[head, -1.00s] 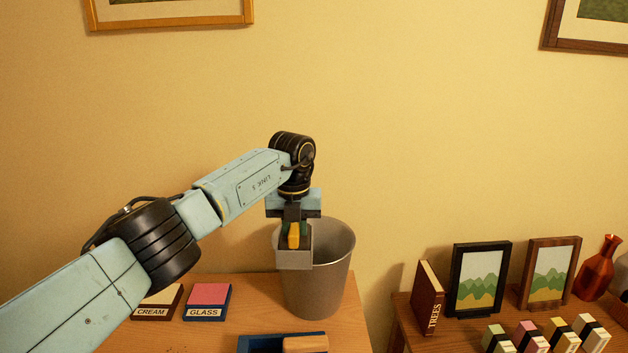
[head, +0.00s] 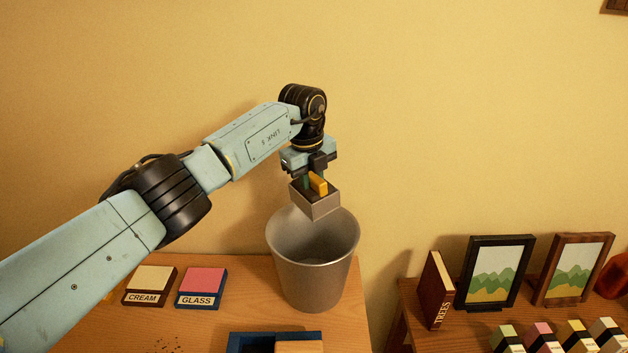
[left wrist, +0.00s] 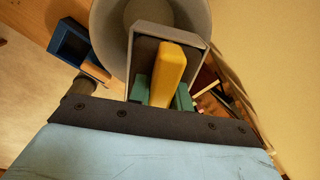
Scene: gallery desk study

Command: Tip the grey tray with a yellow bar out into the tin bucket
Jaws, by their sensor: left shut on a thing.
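The grey tray (head: 316,203) hangs in the air above the tin bucket (head: 312,270), a little over its back rim in the head view. Its yellow bar (head: 318,184) stands up between the fingers of my left gripper (head: 313,182), which is shut on it. The left wrist view shows the yellow bar (left wrist: 168,75) between the green fingertips, with the grey tray (left wrist: 190,38) around it and the bucket (left wrist: 108,25) beyond. The tray looks slightly tilted in the head view. Its inside is dark; I cannot tell what it holds. My right gripper is not in view.
The bucket stands on a wooden desk near its right edge. A cream box (head: 150,285), a pink-topped glass box (head: 201,288) and a blue tray (head: 245,342) lie nearby. Dark specks (head: 167,345) lie on the desk. A shelf at right holds a book (head: 436,290) and frames (head: 495,270).

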